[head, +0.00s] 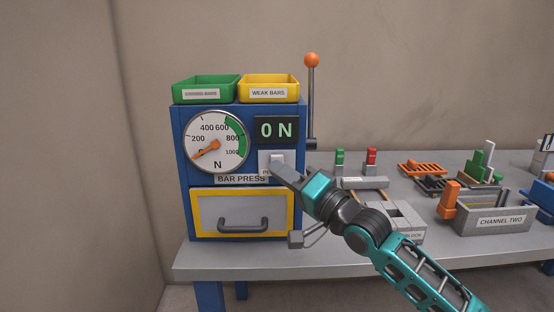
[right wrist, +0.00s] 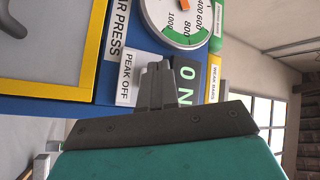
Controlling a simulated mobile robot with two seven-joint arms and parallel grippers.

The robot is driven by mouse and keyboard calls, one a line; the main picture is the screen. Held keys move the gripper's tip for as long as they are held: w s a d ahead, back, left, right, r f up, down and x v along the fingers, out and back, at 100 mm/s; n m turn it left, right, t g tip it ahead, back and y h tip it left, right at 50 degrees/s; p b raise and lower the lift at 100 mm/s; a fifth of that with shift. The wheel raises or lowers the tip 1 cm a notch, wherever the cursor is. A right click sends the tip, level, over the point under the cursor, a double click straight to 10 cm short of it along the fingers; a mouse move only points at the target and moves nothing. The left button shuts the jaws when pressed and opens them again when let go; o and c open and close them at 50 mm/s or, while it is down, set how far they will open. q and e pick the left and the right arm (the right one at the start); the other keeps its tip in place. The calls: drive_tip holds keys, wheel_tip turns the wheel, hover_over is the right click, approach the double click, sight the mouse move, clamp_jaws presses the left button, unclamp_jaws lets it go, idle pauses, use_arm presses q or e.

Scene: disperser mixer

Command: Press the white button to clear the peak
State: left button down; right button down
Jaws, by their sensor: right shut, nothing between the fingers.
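The white button (head: 277,158) sits on a pale plate on the front of the blue bar press (head: 176,150), below the display (head: 276,129), which reads 0 N. My right gripper (head: 278,170) is shut and empty, its tips at the button's lower edge; I cannot tell whether they touch it. In the right wrist view the shut fingers (right wrist: 157,85) hide the button, between the PEAK OFF label (right wrist: 127,80) and the display (right wrist: 186,82). The dial (head: 217,141) has an orange needle pointing low left, near zero. My left gripper is not in view.
Green (head: 206,90) and yellow (head: 269,90) trays sit on top of the press. A lever with an orange knob (head: 312,60) rises at its right side. A yellow-framed drawer (head: 243,209) is below. Blocks, racks and a grey CHANNEL TWO bin (head: 490,222) stand on the bench at right.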

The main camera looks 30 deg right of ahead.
drive_tip(key=shift+s+a+p, duration=0.45)
drive_tip(key=shift+s, duration=0.25)
drive_tip(key=shift+s+a+p, duration=0.4)
drive_tip(key=shift+s+p, duration=0.05)
drive_tip(key=shift+s, duration=0.3)
drive_tip(key=shift+s+a+p, duration=0.45)
drive_tip(key=shift+s, duration=0.25)
